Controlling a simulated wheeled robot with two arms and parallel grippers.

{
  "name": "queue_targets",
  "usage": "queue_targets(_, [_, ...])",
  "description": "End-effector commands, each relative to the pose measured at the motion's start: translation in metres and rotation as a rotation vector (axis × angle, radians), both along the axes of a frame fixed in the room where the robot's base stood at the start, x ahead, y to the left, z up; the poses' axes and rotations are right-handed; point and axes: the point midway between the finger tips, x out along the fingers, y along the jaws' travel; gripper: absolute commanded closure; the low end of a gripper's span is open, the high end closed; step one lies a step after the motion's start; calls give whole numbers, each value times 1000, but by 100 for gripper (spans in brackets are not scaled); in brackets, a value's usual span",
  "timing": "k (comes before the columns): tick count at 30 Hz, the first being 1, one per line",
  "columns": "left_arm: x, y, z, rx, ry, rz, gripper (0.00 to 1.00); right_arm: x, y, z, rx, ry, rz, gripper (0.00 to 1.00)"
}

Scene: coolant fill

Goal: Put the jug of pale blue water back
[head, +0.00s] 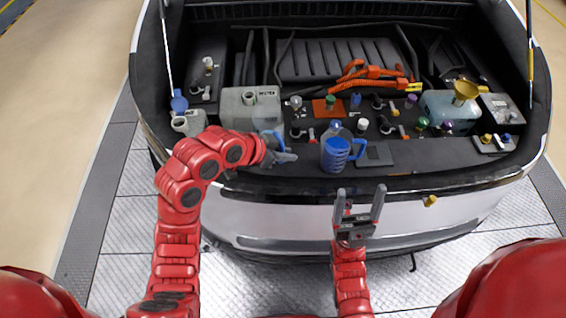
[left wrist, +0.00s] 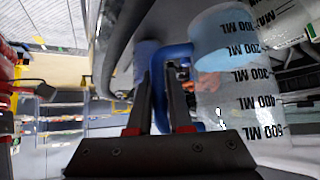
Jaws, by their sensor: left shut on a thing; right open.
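My left gripper (head: 284,150) is shut on the blue handle of a clear measuring jug (head: 262,122), in front of the off-white tank at the left of the open bay. In the left wrist view the jug (left wrist: 235,75) lies sideways in the picture, with black ML marks and a pale blue band inside. The left fingers (left wrist: 162,95) are at its blue handle (left wrist: 175,58). In the head view the jug is partly hidden by my arm and blends with the tank. My right gripper (head: 360,205) is open and empty in front of the bumper.
A second jug (head: 334,152) with deeper blue liquid stands on the front ledge, beside a dark flat pad (head: 375,154). Several coloured caps and orange cables (head: 370,78) lie behind. A bluish tank (head: 450,108) with a yellow funnel (head: 466,90) stands at right.

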Motion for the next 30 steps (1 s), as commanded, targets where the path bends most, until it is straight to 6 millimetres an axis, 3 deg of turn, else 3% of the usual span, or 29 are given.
queue_targets(13, [-1,0,-51,3,4,-1,100,0,0,19,0,0,0,24])
queue_targets(30, [0,0,-63,1,-1,0,100,0,0,8,0,0,0,24])
